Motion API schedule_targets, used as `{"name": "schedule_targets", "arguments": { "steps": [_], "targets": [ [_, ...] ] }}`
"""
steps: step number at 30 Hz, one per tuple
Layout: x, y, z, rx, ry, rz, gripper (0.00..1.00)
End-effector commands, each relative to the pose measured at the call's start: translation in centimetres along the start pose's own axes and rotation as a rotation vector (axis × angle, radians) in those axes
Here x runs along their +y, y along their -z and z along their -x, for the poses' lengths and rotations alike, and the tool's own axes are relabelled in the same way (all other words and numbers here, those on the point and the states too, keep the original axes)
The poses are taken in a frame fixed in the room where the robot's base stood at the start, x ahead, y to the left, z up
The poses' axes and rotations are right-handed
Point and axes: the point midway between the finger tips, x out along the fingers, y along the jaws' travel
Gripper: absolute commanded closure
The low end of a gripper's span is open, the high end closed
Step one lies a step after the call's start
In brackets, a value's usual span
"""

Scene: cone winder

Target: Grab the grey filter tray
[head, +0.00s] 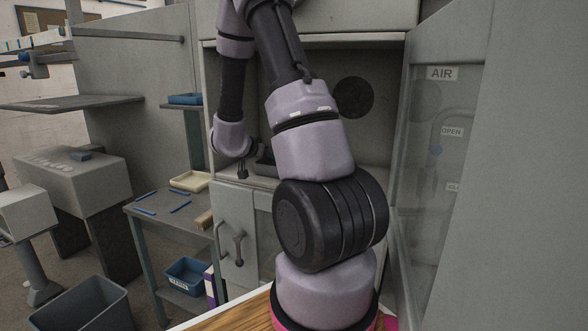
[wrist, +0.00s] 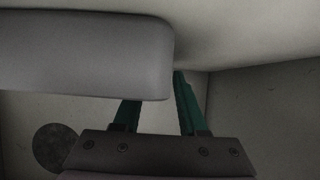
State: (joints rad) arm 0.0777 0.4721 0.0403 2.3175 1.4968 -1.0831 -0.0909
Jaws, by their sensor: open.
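A large smooth grey block with rounded corners (wrist: 85,55) fills the upper left of the wrist view, close to the camera, and covers the tip of the left finger. I cannot tell whether it is the grey filter tray. In the head view my arm reaches into the open cabinet. The gripper there is small, dark and partly hidden by my arm. I cannot make out the filter tray for certain in the head view.
The cabinet's back wall has a dark round disc (head: 353,97), also in the wrist view (wrist: 54,148). Cabinet walls are close around the gripper. A clear panel marked AIR (head: 441,73) stands right. At left are a side table (head: 150,232), a blue bin (head: 187,276) and a grey bin (head: 85,308).

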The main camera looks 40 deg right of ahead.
Motion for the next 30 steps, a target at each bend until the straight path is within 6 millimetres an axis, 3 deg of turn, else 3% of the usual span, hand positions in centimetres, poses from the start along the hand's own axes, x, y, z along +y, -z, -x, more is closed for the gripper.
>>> {"name": "schedule_targets", "arguments": {
  "steps": [3,6,30],
  "targets": [
    [-0.01,0.01,0.04,0.0,0.0,0.0,0.63],
    [-0.01,0.01,0.05,0.0,0.0,0.0,1.0],
    [-0.02,0.04,0.06,0.001,0.0,0.0,1.0]
  ]
}}
